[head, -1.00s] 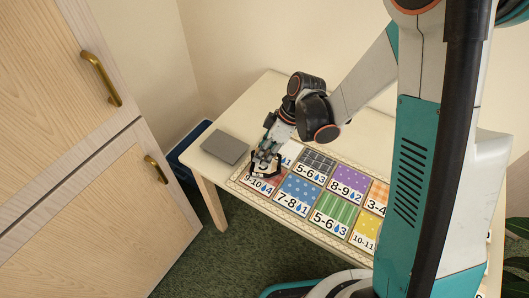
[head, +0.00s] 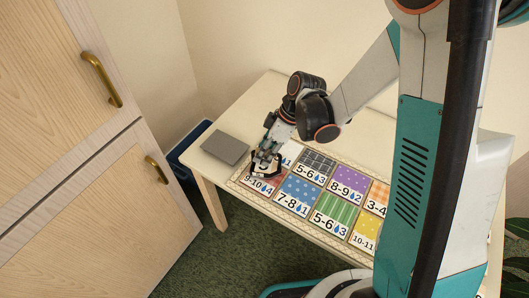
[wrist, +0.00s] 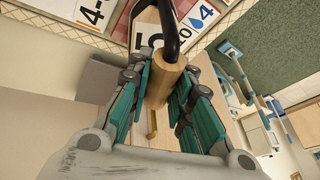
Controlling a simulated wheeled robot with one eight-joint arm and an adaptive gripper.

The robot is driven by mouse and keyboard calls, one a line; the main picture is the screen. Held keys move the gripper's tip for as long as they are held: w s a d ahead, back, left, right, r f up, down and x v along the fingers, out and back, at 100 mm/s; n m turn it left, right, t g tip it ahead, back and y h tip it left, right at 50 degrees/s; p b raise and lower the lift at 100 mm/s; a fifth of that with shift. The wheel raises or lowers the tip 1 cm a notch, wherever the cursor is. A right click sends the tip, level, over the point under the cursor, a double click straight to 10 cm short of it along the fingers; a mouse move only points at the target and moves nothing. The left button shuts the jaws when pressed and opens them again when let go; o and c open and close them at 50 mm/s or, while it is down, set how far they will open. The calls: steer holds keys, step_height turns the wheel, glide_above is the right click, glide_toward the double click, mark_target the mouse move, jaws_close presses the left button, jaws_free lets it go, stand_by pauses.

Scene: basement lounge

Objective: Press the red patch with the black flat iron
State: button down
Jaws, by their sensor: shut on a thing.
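My gripper (head: 267,153) is at the left end of the patch mat. In the wrist view its teal fingers (wrist: 163,88) are shut on the wooden handle of the black flat iron (wrist: 168,35). In the head view the iron (head: 262,169) is small and partly covered by my gripper. It is over the red checked patch (head: 270,184), which is marked 9-10 and 4 with a drop. The iron hides the patch's upper part. I cannot tell whether its sole touches the patch.
The mat (head: 289,212) holds several other patches, including blue dotted (head: 297,190), green striped and purple ones. A grey flat plate (head: 225,148) lies left of the mat on the pale table (head: 262,95). A wooden cabinet (head: 90,215) stands at the left.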

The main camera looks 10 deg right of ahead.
steer(key=shift+r+p, duration=1.6)
steer(key=shift+r, duration=1.2)
